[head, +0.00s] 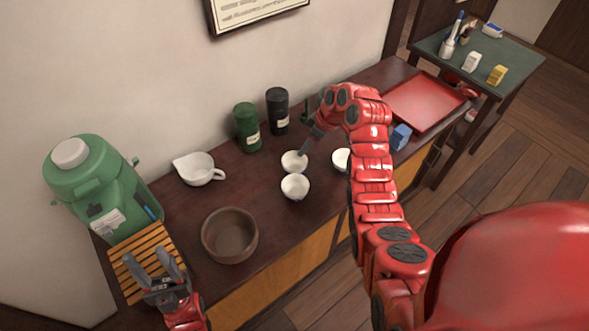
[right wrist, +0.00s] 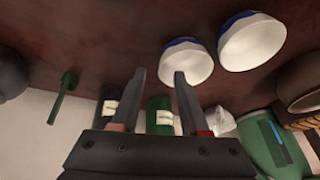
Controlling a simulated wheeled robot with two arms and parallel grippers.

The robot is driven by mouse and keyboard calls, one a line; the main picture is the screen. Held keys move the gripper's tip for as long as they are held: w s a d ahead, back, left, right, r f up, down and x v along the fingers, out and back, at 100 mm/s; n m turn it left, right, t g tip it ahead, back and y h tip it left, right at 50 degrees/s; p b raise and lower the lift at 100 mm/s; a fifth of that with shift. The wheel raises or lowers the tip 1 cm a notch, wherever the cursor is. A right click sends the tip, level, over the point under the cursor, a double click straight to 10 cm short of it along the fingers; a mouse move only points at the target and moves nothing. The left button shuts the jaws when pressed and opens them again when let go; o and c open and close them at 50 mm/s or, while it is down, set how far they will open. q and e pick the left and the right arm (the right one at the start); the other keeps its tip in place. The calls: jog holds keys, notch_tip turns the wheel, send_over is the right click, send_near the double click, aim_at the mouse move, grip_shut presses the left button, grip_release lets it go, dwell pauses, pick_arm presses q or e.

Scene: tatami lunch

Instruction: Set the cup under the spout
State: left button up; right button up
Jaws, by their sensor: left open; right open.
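Three white cups are on the dark wooden counter: a back cup (head: 292,163), a front cup (head: 295,187) and a right cup (head: 341,161) partly hidden by my right arm. My right gripper (head: 307,150) is open and empty beside the back cup. In the right wrist view, one finger overlaps the rim of the nearer cup (right wrist: 187,63); contact is unclear. Another cup (right wrist: 253,42) is beside it. The green dispenser (head: 88,180) stands at the left; its spout is not clear to see. My left gripper (head: 163,268) is open and empty above the slatted wooden stand (head: 143,242).
A white pouring bowl (head: 198,170), a brown bowl (head: 229,236), a green canister (head: 246,128) and a black canister (head: 278,110) share the counter. A red tray (head: 425,102) and a blue box (head: 401,137) are at the right. The counter between the brown bowl and cups is clear.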

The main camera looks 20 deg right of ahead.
aim_at(297, 158)
jog(key=shift+a+f, duration=0.2)
jog(key=p+x, duration=0.1)
jog(key=x, duration=0.2)
jog(key=shift+a+f+p, duration=0.2)
jog(key=shift+a+p, duration=0.05)
jog(key=shift+p, duration=0.05)
jog(key=shift+w+f, duration=0.2)
jog(key=shift+f, duration=0.25)
grip_shut()
